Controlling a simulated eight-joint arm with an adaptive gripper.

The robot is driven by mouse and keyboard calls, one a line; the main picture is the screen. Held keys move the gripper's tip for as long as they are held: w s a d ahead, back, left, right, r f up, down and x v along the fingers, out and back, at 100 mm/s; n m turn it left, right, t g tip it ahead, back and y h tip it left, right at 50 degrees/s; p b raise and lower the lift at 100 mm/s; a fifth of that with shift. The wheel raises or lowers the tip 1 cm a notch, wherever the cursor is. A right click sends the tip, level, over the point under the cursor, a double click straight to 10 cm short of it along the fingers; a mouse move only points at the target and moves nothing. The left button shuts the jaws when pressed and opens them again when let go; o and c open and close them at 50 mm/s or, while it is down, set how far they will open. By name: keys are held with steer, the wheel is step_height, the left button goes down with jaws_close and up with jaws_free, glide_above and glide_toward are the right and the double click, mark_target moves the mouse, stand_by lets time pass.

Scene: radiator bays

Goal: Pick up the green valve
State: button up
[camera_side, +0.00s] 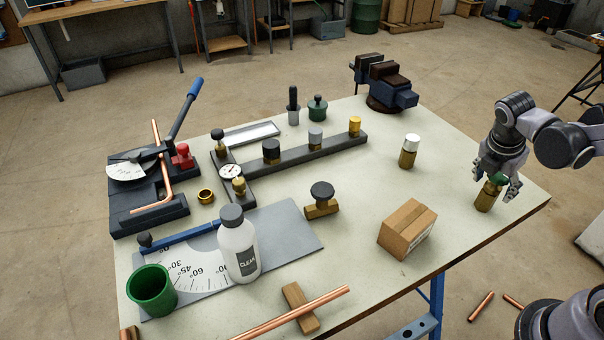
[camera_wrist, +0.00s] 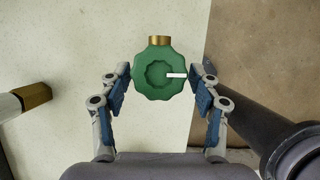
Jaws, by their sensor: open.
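The green valve (camera_side: 497,179) stands upright near the right edge of the table, with a brass body (camera_side: 486,197) under a green knob. In the wrist view its green knob (camera_wrist: 158,73) shows from above, with a white pointer mark and a brass stub at the top. My gripper (camera_side: 497,185) is around the knob from above in the side view. In the wrist view my gripper (camera_wrist: 162,92) is open, with one finger on each side of the knob. I cannot tell whether the fingers touch it.
A white-topped brass valve (camera_side: 409,152) stands to the left of my gripper and shows at the left of the wrist view (camera_wrist: 25,100). A cardboard box (camera_side: 407,229) sits near the front edge. A vise (camera_side: 385,84) is at the back. The table's right edge is close to the valve.

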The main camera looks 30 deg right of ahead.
mark_target(491, 192)
steer(key=shift+x, duration=2.1)
steer(key=shift+a, duration=0.1)
jaws_close()
